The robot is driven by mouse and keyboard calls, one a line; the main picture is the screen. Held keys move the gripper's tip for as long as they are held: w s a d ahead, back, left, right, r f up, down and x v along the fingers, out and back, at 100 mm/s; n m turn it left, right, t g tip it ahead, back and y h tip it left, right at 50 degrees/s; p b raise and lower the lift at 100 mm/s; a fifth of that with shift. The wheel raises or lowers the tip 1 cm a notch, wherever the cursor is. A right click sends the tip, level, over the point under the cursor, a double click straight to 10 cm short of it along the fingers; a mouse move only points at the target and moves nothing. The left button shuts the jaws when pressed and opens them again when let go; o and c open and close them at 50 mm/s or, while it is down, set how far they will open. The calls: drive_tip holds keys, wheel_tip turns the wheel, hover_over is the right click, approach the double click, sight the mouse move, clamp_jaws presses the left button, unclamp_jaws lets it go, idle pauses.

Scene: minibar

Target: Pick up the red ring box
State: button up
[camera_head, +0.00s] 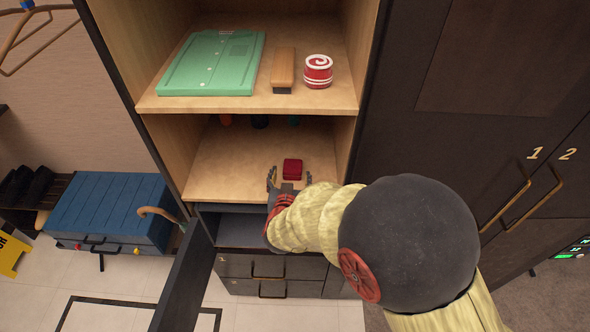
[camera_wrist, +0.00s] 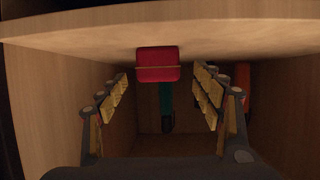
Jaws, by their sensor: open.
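The red ring box (camera_head: 292,168) sits on the middle shelf of the open cabinet, near its front. In the wrist view the red ring box (camera_wrist: 158,70) has a thin pale seam and appears ahead, between the lines of the two fingers. My gripper (camera_head: 289,178) is open and empty at the front of this shelf, just in front of the box. In the wrist view my gripper (camera_wrist: 161,76) has its fingers spread on either side, with a gap to the box. I cannot tell whether any part touches the box.
The upper shelf (camera_head: 335,96) holds a green case (camera_head: 212,64), a wooden brush (camera_head: 283,70) and a red-and-white round tin (camera_head: 318,71). A teal object (camera_wrist: 166,105) and an orange object (camera_wrist: 245,88) stand deeper in the compartment. An open dark door (camera_head: 186,285) is at lower left.

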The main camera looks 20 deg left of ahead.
sight(292, 173)
drive_tip(key=x, duration=0.5)
drive_tip(key=shift+w, duration=0.1)
drive_tip(key=c, duration=1.1)
drive_tip(key=shift+c, duration=0.8)
